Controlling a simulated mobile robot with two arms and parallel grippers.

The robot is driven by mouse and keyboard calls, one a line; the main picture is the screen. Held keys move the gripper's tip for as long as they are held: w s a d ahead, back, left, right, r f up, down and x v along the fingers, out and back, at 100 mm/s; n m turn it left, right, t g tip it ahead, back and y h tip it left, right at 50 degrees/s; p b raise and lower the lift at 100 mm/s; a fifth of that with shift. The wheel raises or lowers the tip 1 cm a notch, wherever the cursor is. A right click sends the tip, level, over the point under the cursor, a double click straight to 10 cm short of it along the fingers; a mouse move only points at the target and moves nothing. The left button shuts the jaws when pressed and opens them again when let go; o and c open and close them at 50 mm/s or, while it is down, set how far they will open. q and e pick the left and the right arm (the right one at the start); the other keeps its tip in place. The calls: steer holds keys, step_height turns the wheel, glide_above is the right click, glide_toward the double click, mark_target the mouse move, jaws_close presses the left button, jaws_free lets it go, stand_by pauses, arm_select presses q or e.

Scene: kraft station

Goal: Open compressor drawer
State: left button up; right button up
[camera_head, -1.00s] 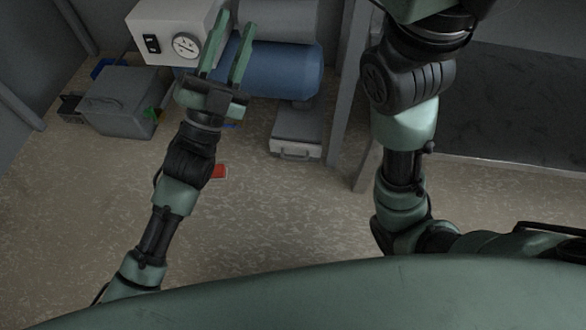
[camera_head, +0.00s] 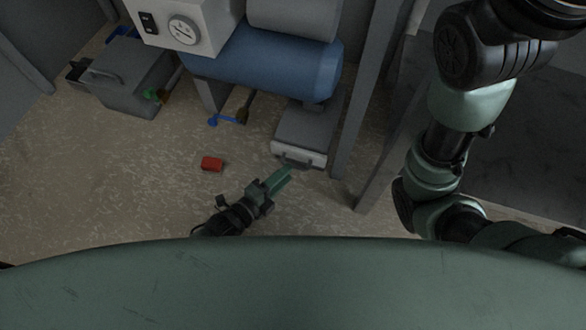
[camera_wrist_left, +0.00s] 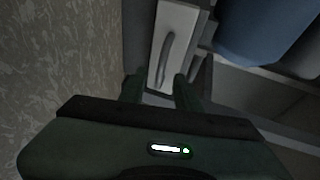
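The compressor drawer (camera_head: 298,153) has a pale front with a dark bar handle and sits low under the blue compressor tank (camera_head: 270,68). It looks closed. My left gripper (camera_head: 287,174) is low, just in front of the drawer handle. In the left wrist view the drawer front (camera_wrist_left: 178,35) and its handle (camera_wrist_left: 167,58) lie ahead, and the two fingers (camera_wrist_left: 158,88) stand apart with the handle between and beyond them. I cannot tell whether the fingers touch it. My right gripper is outside the views; only my right arm shows.
A grey toolbox (camera_head: 130,75) stands on the floor at the left. A red block (camera_head: 212,163) and blue-handled tools (camera_head: 232,117) lie on the open floor. A grey post (camera_head: 368,90) rises close to the right of the drawer, beside a dark table (camera_head: 530,150).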

arm_select(q)
steer(key=shift+b+x, duration=0.65)
steer(key=shift+x, duration=1.05)
jaws_close()
steer(key=shift+a, duration=0.1)
